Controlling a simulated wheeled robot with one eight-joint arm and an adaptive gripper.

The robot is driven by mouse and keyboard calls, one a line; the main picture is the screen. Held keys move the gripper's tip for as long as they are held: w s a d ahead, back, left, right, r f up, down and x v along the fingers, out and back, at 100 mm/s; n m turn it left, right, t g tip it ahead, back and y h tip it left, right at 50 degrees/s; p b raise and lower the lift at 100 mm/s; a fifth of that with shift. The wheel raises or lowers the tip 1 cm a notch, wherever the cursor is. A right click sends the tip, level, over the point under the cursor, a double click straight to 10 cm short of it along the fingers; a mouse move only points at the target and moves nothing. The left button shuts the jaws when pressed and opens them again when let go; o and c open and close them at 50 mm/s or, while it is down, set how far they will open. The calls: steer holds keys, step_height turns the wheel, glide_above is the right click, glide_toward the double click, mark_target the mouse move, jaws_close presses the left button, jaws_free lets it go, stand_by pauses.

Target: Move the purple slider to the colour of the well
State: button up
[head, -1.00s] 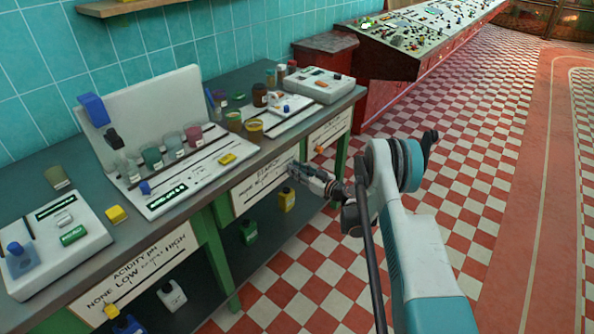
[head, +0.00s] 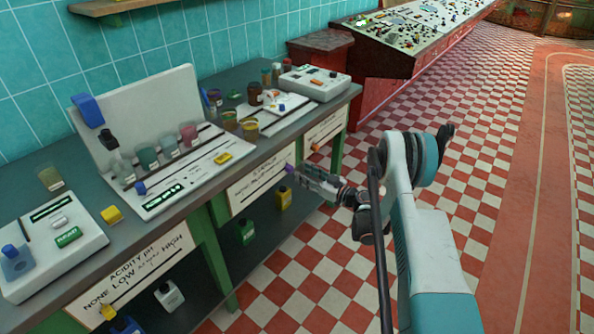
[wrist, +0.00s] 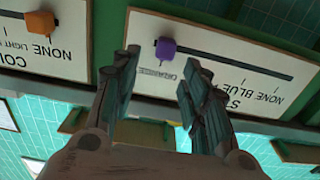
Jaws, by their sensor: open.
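The purple slider (head: 289,168) sits at the right end of the white panel (head: 250,190) on the bench front, just beyond my gripper (head: 308,180). In the wrist view the panel (wrist: 220,58) is upside down. There the purple slider (wrist: 166,48) is at the left end of a dark slot, beside small print too blurred to read; "NONE" and "BLUE" are toward the other end. My gripper (wrist: 158,70) is open and empty. The slider shows beyond the gap between its fingers, apparently not touched. On the bench, wells (head: 168,147) hold greenish, grey and pinkish contents.
An orange slider (wrist: 42,22) is on the neighbouring panel (wrist: 30,45), close to my left finger. An acidity panel (head: 140,270) is farther left. Bottles (head: 284,198) stand on the shelf under the bench (head: 215,205). The checkered floor right of the bench is clear.

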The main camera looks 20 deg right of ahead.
steer(key=v, duration=0.5)
steer(key=shift+s+d, duration=0.2)
steer(key=shift+s, duration=0.1)
steer(key=s+a+r+m+g+h, duration=0.15)
steer(key=a+r, duration=0.25)
steer(key=r, duration=0.6)
steer(key=s+a+r+m+g+h, duration=0.1)
steer(key=a+r+g+h, duration=0.2)
steer(key=r, duration=0.8)
steer(key=s+a+r+m+g+h, duration=0.2)
steer(key=s+a+r, duration=0.2)
steer(key=s+r, duration=0.65)
steer(key=s+f+m+g+h, duration=0.1)
steer(key=s+h, duration=0.3)
steer(key=s, duration=2.3)
steer(key=shift+s+d+f+m, duration=0.25)
steer(key=shift+f+m, duration=0.25)
steer(key=shift+m, duration=0.35)
